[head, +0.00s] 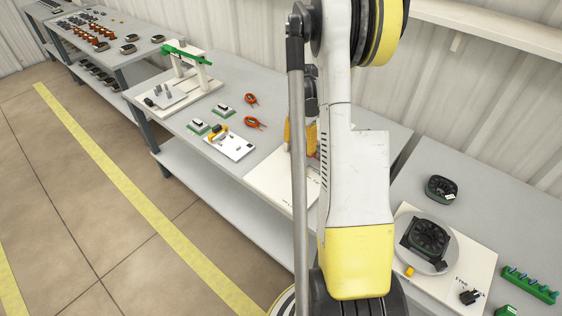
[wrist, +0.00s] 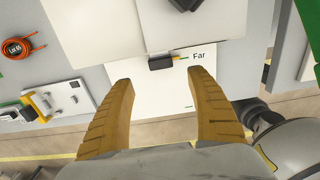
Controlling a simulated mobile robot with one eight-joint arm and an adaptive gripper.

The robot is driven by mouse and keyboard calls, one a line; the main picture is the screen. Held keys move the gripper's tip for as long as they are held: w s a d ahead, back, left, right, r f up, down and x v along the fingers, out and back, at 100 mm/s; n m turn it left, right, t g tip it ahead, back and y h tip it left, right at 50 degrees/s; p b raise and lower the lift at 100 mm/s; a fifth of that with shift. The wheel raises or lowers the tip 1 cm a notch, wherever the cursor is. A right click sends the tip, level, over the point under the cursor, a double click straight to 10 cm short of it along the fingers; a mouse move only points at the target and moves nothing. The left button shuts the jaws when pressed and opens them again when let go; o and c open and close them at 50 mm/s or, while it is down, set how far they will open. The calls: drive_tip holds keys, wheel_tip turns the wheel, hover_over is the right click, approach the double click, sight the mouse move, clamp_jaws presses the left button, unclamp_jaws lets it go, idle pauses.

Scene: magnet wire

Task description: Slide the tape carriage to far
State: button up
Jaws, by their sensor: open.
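In the wrist view a white board (wrist: 160,95) carries the printed word "Far" at its right. A small black block (wrist: 161,63), with a thin green and orange strip beside it pointing at the word, sits at the board's upper part. It may be the tape carriage; I cannot tell for sure. My gripper (wrist: 163,84) is open above the board, its two orange-yellow fingers apart on either side of the block and nearer the picture's bottom. Nothing is between the fingers. In the head view the white board (head: 283,186) is partly hidden behind my arm.
A dark object (wrist: 184,4) shows at the top edge of the wrist view. An orange cable coil (wrist: 17,47) and a white device (wrist: 58,98) lie at left. In the head view a black fan unit (head: 428,240) stands on the right bench.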

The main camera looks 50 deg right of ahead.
sight(298, 164)
wheel_tip(298, 164, down, 10)
drive_tip(key=b, duration=0.3)
drive_tip(key=shift+s+b, duration=0.1)
drive_tip(key=shift+b, duration=0.2)
drive_tip(key=c, duration=1.4)
drive_tip(key=shift+c, duration=0.2)
